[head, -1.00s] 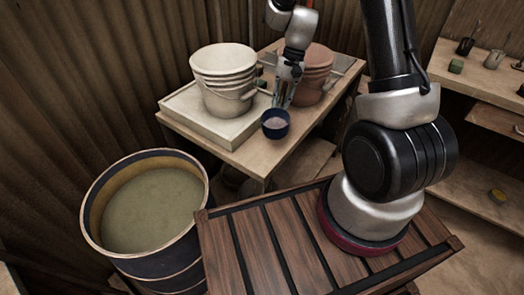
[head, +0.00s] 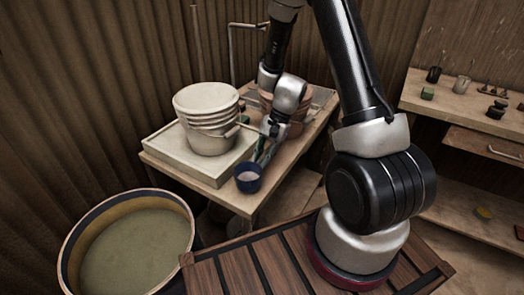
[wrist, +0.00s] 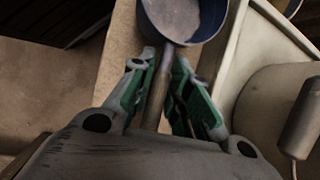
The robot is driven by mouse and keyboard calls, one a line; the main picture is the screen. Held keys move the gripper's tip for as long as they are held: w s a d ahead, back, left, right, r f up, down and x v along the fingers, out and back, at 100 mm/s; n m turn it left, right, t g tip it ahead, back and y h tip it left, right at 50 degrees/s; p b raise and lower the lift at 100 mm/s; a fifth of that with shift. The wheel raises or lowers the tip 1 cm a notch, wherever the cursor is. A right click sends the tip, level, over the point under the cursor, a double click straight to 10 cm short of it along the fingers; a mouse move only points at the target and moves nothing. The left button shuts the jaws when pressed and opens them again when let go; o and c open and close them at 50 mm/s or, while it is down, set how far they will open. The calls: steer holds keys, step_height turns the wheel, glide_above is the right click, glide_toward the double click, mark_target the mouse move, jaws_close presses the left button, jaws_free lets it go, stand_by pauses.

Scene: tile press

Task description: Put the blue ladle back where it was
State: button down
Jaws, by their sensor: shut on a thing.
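The blue ladle is in my gripper. Its dark blue bowl (head: 248,180) shows greyish contents in the head view, near the table's front edge. I cannot tell whether the bowl touches the table. The bowl also shows at the top of the wrist view (wrist: 187,18), with its handle running down between my fingers. My gripper (head: 261,150) is shut on this handle. The green-padded fingers (wrist: 162,65) lie on both sides of it. The handle's far end is hidden by my gripper.
A pale tray (head: 160,150) with stacked cream buckets (head: 207,105) stands left of my gripper on the wooden table (head: 233,200). Terracotta buckets (head: 300,120) are behind my arm. A barrel of murky liquid (head: 75,240) stands front left. A shelf with small pots (head: 470,110) is at right.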

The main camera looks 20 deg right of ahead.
steer(key=shift+f, duration=0.7)
steer(key=shift+f, duration=0.1)
steer(key=c, duration=1.3)
jaws_free()
steer(key=shift+c, duration=0.2)
steer(key=v, duration=1.2)
steer(key=s+d+r+n+t+h, duration=0.1)
steer(key=s+r+n, duration=0.25)
steer(key=r, duration=0.45)
steer(key=s+d+r+n+t+h, duration=0.1)
steer(key=s+r+n+h, duration=0.1)
steer(key=s+r, duration=0.45)
steer(key=s+d+r+n+t+h, duration=0.2)
steer(key=s+d+r+n+t, duration=0.1)
steer(key=s+r, duration=0.5)
steer(key=shift+s+n+t, duration=0.3)
steer(key=shift+s+n, duration=0.55)
steer(key=shift+s, duration=0.35)
